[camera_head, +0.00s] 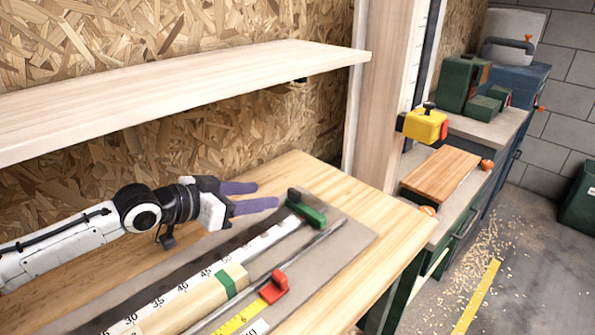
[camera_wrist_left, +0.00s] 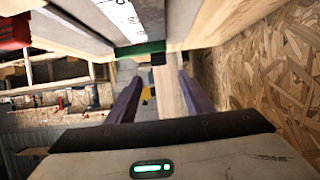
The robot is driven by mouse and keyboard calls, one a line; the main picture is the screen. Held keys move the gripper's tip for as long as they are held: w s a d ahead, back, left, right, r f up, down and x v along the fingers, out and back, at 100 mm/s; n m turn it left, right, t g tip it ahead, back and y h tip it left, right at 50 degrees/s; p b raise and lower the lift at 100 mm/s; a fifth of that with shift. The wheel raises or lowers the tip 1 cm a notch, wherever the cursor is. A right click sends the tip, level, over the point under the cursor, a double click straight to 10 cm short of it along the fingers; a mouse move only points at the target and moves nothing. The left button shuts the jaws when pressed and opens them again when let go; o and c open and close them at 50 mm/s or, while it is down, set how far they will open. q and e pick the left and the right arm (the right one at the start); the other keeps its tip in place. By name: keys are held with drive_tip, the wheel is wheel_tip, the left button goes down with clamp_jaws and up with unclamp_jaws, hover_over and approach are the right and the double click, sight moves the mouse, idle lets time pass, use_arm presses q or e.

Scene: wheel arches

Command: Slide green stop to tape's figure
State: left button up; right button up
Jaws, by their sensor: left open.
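The green stop (camera_head: 306,210) sits near the far end of the white scale (camera_head: 240,252), just right of my left gripper (camera_head: 267,195). In the left wrist view a green part, likely the stop (camera_wrist_left: 140,49), lies across the end of the scale (camera_wrist_left: 122,14). The gripper's two purple fingers (camera_wrist_left: 160,77) are apart with nothing between them. They appear short of the stop; contact cannot be told. The yellow tape (camera_head: 240,318) lies at the front beside a red block (camera_head: 273,289); its figures are only partly readable. My right gripper is not in view.
A wooden piece with a green band (camera_head: 200,302) lies along the scale, beside a metal rail (camera_head: 310,248). A wooden shelf (camera_head: 190,88) hangs above my left arm. The bench top (camera_head: 395,235) is clear at right. Another bench (camera_head: 470,128) holds tools beyond.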

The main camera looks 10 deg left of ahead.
sight(292, 191)
use_arm(q)
drive_tip(key=shift+w+d, duration=0.15)
drive_tip(key=shift+w, duration=0.1)
drive_tip(key=shift+x, duration=1.05)
drive_tip(key=x, duration=0.5)
drive_tip(key=shift+w+d+f+p, duration=0.15)
drive_tip(key=shift+d+p, duration=0.15)
drive_tip(key=shift+x, duration=0.85)
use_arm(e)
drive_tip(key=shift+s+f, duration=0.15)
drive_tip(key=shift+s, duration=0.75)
use_arm(q)
drive_tip(key=shift+c, duration=0.2)
drive_tip(key=shift+a, duration=0.1)
clamp_jaws()
